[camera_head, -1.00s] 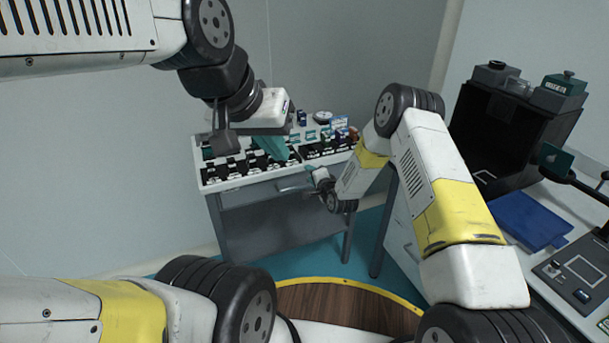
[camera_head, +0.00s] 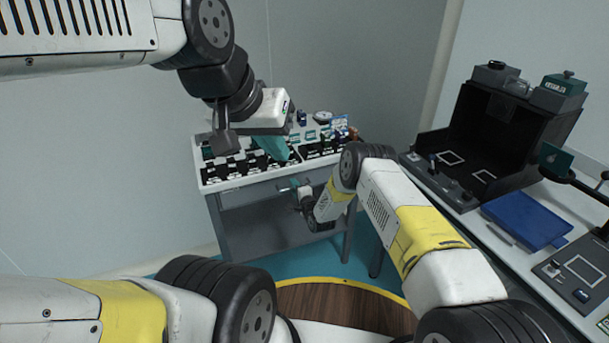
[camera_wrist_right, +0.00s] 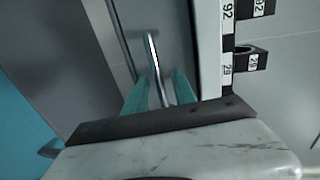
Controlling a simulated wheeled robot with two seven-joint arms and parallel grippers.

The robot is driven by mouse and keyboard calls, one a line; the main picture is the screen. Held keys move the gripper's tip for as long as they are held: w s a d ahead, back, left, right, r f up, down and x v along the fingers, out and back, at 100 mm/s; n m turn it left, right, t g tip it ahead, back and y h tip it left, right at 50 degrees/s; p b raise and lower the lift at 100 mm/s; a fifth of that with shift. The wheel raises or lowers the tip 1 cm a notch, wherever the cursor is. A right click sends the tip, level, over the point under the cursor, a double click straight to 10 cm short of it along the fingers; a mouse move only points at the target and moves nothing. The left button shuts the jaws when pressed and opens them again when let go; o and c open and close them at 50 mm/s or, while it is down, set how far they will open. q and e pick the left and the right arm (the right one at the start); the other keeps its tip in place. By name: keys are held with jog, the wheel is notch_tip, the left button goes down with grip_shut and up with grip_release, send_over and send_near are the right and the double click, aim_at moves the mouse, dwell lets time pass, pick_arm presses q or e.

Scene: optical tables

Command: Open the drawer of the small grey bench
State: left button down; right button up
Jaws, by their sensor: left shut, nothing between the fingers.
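The small grey bench (camera_head: 206,186) stands at the back middle with a white top. Its drawer front (camera_head: 240,196) lies under the top and looks closed. In the right wrist view, the metal bar handle (camera_wrist_right: 154,60) stands out from the grey drawer front (camera_wrist_right: 178,30). My right gripper (camera_wrist_right: 161,76) has its teal fingers apart, one on each side of the handle, with gaps visible. In the head view the right gripper (camera_head: 289,186) is at the drawer front, partly hidden by its wrist. My left gripper (camera_head: 276,148) is shut and empty above the bench top.
The bench top (camera_head: 208,184) carries rows of small black labelled holders (camera_head: 240,167) below my left gripper. At right, a side table holds a dark open box (camera_head: 510,125), a blue tray (camera_head: 527,220) and instruments. Teal floor (camera_head: 350,262) is free below the bench.

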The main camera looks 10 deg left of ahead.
grip_shut()
dwell(1.5)
